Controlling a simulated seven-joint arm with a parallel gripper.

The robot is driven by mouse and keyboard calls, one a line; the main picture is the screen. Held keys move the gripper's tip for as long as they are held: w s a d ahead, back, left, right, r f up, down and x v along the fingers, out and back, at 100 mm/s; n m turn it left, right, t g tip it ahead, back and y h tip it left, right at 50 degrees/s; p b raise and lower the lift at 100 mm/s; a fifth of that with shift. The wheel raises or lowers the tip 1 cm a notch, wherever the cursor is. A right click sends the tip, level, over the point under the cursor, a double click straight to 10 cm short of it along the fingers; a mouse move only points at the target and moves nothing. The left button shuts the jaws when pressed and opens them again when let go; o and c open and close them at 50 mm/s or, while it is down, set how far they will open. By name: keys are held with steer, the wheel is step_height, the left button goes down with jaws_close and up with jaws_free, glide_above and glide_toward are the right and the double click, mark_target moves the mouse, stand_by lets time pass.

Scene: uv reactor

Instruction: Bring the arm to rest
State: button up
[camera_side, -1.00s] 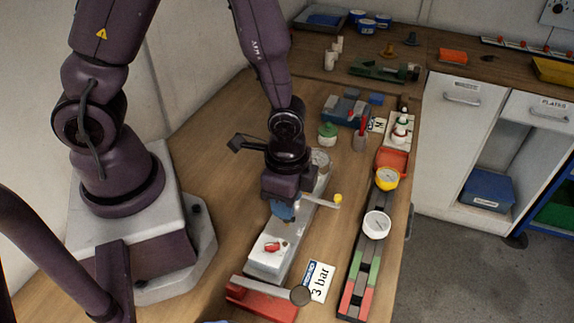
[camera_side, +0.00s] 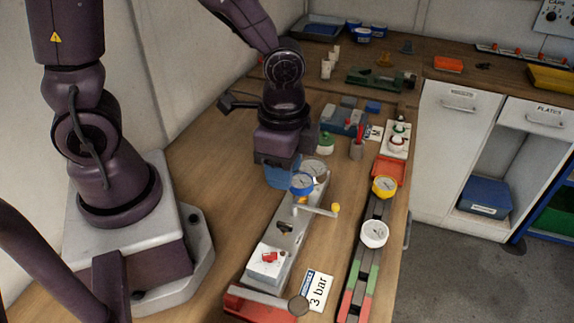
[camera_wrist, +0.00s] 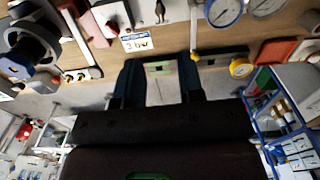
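My gripper (camera_side: 279,178) hangs above the far part of the grey-white fixture on the bench in the side view, its blue fingers pointing down. A lever with a yellow knob (camera_side: 336,208) and a red handle (camera_side: 269,257) are also on the fixture.
A "3 bar" card (camera_side: 316,289) lies right of the fixture. A rack (camera_side: 358,277) holds a yellow gauge (camera_side: 384,187) and a white gauge (camera_side: 374,234). A red block (camera_side: 260,304) stands in front. Green and red items crowd the bench behind. Bare wood lies left of the fixture.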

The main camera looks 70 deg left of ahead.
steer(key=s+a+r+n+t, duration=0.2)
steer(key=a+r+n, duration=0.1)
steer(key=r, duration=0.5)
steer(key=s+a+r+n+t, duration=0.3)
steer(key=a+r+n, duration=0.1)
steer(key=r, duration=0.5)
steer(key=shift+n+t, duration=0.3)
steer(key=shift+n, duration=0.6)
